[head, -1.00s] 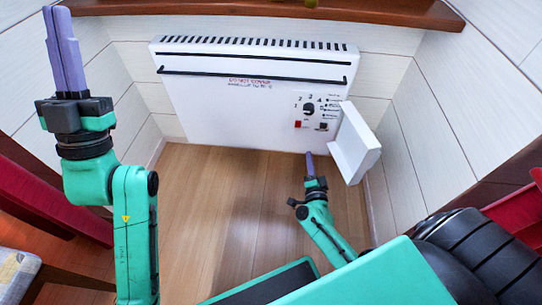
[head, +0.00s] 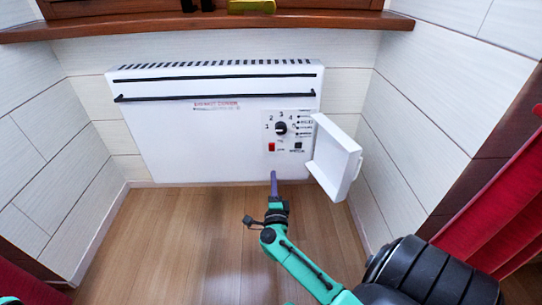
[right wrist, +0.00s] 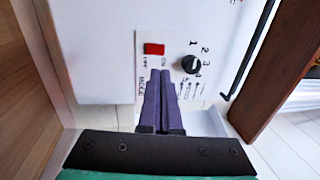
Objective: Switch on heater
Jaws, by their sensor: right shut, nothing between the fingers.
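The white heater (head: 190,145) is mounted low on the far wall. Its control panel has a black dial (head: 281,128) marked with numbers, a red switch (head: 271,147) and a small black switch (head: 298,146). A white cover flap (head: 340,157) stands open at the panel's right. My right gripper (head: 274,175) is shut and empty, its fingers pointing at the heater just below the red switch. In the right wrist view the fingertips (right wrist: 160,73) appear close to the red switch (right wrist: 154,49) and the dial (right wrist: 191,64); I cannot tell any contact. My left gripper is out of view.
A wooden sill (head: 210,25) runs above the heater. Red fabric (head: 500,215) and dark wood are at the right. The wooden floor (head: 165,240) in front of the heater is clear. White panelled walls close in both sides.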

